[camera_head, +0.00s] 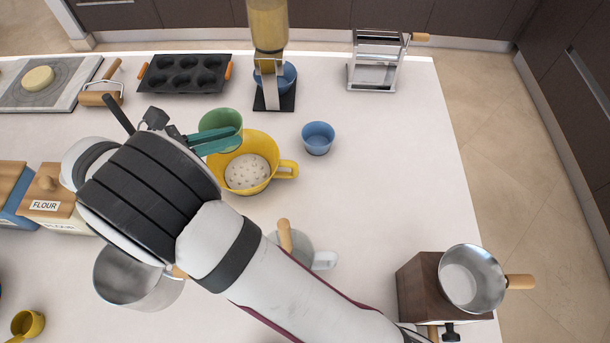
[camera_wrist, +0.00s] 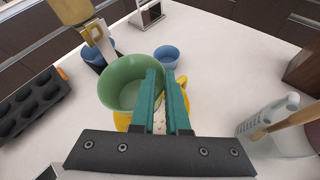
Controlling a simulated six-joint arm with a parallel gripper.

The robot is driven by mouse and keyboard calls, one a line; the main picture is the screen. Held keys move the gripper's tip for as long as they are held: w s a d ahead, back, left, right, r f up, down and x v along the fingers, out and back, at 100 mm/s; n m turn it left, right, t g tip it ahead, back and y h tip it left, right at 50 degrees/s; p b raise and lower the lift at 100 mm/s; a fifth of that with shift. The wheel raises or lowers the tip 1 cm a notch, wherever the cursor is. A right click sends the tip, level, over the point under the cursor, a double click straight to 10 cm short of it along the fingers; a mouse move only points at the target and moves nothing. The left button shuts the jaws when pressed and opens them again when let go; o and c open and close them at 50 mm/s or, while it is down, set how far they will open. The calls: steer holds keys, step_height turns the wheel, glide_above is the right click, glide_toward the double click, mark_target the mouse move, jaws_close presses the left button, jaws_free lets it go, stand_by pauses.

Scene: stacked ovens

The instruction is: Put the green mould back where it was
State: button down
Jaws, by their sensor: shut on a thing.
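The green mould (camera_head: 220,120) is a small round cup, upright, at the far-left side of the yellow bowl (camera_head: 283,168). My gripper (camera_head: 236,137) has its teal fingers shut on the mould's rim. In the wrist view the empty green mould (camera_wrist: 122,88) sits left of the fingers (camera_wrist: 162,76), with its near wall at them. The mould overlaps the yellow bowl in both views; I cannot tell how high it is held. A blue mould (camera_head: 318,137) stands on the counter to the right. Another blue mould (camera_head: 288,78) is under the dispenser (camera_head: 268,30).
The yellow bowl holds pale speckled dough. A dark muffin tin (camera_head: 185,74) lies at the back left. A metal pot (camera_head: 135,285), a clear jug (camera_head: 300,255) and a flour box (camera_head: 52,207) stand nearer. The counter is free around the right blue mould.

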steer(key=s+d+f+m+g+y, duration=0.3)
steer(key=d+m+g, duration=0.4)
steer(key=d+m, duration=0.15)
steer(key=s+d+f+m+g+y, duration=0.3)
steer(key=d+m+g, duration=0.5)
steer(key=m, duration=0.2)
steer(key=s+d+f+m+g+y, duration=0.3)
steer(key=d+m+g, duration=0.4)
steer(key=d+m, duration=0.2)
steer(key=w+d+r+m+t+y, duration=0.2)
steer(key=w+d+m+t+y, duration=0.15)
steer(key=m+t+y, duration=0.45)
steer(key=w+d+r+m+t+y, duration=0.15)
steer(key=d+m+t+y, duration=0.35)
steer(key=m, duration=0.5)
steer(key=shift+t, duration=0.3)
steer(key=w+a+f, duration=0.1)
steer(key=a+f, duration=0.1)
steer(key=a, duration=0.1)
steer(key=w+a+f, duration=0.2)
steer(key=a, duration=0.2)
steer(key=w+a+f, duration=0.2)
steer(key=a, duration=0.1)
steer(key=shift+a+f, duration=0.35)
steer(key=f, duration=0.4)
steer(key=shift+w+a+f, duration=0.15)
steer(key=shift+a+f, duration=0.05)
steer(key=shift+a, duration=0.1)
steer(key=c, duration=0.9)
jaws_free()
